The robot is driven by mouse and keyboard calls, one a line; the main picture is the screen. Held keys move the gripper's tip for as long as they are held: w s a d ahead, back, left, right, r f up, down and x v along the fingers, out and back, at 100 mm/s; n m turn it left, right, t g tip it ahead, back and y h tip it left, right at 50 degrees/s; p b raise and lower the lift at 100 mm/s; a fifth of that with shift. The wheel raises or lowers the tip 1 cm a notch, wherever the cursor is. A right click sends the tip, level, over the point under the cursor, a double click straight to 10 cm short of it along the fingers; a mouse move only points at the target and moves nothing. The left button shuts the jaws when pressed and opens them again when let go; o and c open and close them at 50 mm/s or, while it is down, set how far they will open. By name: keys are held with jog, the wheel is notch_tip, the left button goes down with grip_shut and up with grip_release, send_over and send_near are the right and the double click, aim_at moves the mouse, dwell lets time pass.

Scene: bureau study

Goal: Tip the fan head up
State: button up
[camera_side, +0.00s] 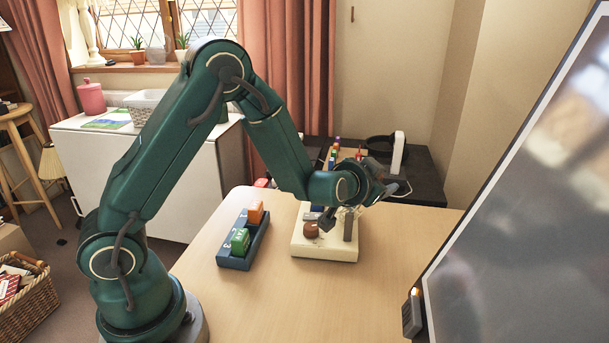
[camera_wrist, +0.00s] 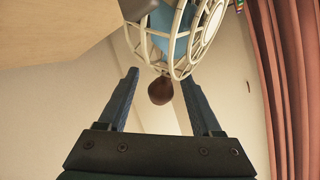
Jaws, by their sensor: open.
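The fan stands on a cream base (camera_side: 322,250) on the wooden table. Its head, a cream wire cage with blue inside (camera_wrist: 185,42), shows at the top of the wrist view. A round brown knob (camera_side: 311,230) is at the head; it also shows in the wrist view (camera_wrist: 160,90). My gripper (camera_wrist: 160,75) is open, its two fingers apart, with the knob appearing between them in the picture. I see no finger touching it. In the side view my wrist is over the base and hides part of the head.
A dark screen (camera_side: 530,200) fills the right side. The front of the table is clear. A dark surface with other items lies behind.

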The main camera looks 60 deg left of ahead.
jog(key=shift+v, duration=1.65)
jog(key=s+d+r+g+h, duration=0.2)
jog(key=s+d+r+h, duration=0.4)
jog(key=s+d, duration=0.15)
jog(key=s+a+f+g, duration=0.1)
jog(key=s+g, duration=0.1)
jog(key=s, duration=0.7)
jog(key=s+a+f+g, duration=0.1)
jog(key=s+a+g, duration=0.1)
jog(key=s, duration=0.7)
jog(key=shift+s+f+n+g+y, duration=0.15)
jog(key=shift+f+n+g+y, duration=0.2)
jog(key=shift+g, duration=0.25)
